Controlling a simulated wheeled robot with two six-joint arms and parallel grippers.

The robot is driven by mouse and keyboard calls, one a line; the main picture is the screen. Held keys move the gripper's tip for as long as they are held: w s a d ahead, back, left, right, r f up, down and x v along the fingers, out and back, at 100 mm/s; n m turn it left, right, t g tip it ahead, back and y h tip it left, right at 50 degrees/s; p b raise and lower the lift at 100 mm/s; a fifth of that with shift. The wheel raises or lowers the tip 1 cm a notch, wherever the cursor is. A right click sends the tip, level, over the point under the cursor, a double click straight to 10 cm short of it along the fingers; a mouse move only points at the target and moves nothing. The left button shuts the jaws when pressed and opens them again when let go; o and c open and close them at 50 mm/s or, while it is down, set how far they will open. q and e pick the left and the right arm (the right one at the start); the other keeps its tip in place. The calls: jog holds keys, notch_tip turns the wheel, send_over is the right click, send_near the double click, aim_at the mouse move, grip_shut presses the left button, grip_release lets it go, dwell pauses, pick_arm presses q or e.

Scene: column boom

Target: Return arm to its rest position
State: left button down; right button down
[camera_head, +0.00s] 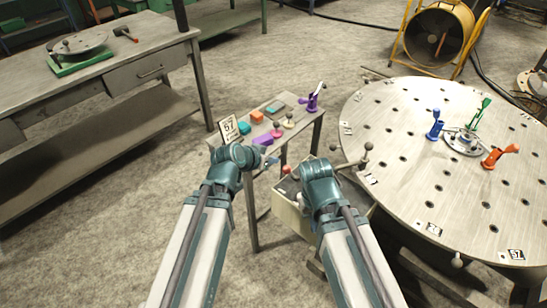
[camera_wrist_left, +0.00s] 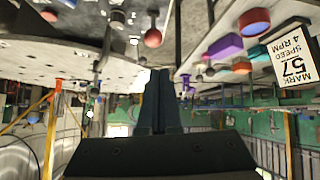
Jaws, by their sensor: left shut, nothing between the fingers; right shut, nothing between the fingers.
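Both of my arms reach forward from the bottom of the head view. My left gripper (camera_head: 250,155) is at the front edge of a small metal bench (camera_head: 256,188). In the left wrist view my left gripper (camera_wrist_left: 160,85) has its two dark fingers together and nothing between them. My right gripper (camera_head: 312,170) is at the end of the right arm, above a pale box (camera_head: 290,214) and left of the round table; its fingers are mostly hidden by the wrist. Neither arm is seen carrying anything.
The small bench holds a sign marked 57 (camera_head: 229,128), coloured blocks and a purple clamp (camera_head: 313,98). A round perforated table (camera_head: 400,115) with coloured clamps stands at right. A workbench (camera_head: 120,65) is at left, a yellow fan (camera_head: 440,35) behind. Open floor lies between.

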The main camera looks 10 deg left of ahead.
pick_arm(q)
jog(key=s+d+n+g+y+p, duration=0.1)
jog(key=s+g+y+p, duration=0.5)
jog(key=s, duration=1)
jog(key=d+f+g, duration=0.1)
jog(key=g, duration=0.1)
jog(key=shift+s+d+g, duration=0.3)
jog(key=shift+s, duration=0.1)
